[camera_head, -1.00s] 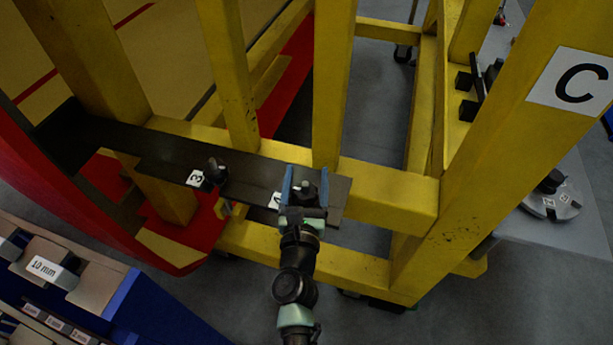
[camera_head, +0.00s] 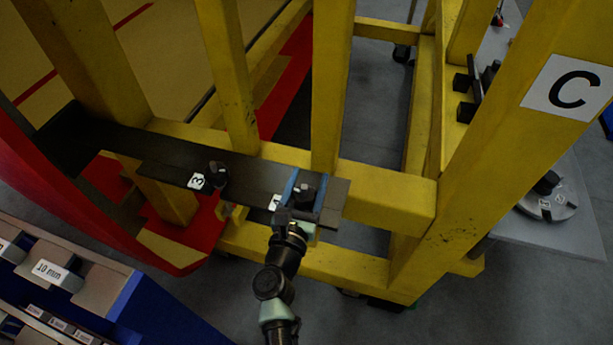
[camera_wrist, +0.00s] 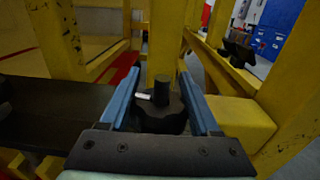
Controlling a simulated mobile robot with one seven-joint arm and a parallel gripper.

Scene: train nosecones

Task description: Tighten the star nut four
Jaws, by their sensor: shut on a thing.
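The star nut four (camera_head: 305,193) is a black lobed knob with a stud rising from its middle. It sits on the dark plate (camera_head: 245,172) fixed along the yellow frame, beside a small white label (camera_head: 275,202) whose number I cannot read. My gripper (camera_head: 308,181) has its two blue fingers on either side of this nut and is shut on it. In the wrist view, the nut (camera_wrist: 162,115) sits between the fingers (camera_wrist: 159,76), with the stud upright. The plate's surface under the nut is hidden.
Another black star nut (camera_head: 217,173) with label 3 (camera_head: 197,181) sits left on the same plate. Yellow posts (camera_head: 326,90) rise close behind my gripper. A grey table (camera_head: 560,225) with a round black-and-grey part stands right. A blue-sided tool rack (camera_head: 150,310) is lower left.

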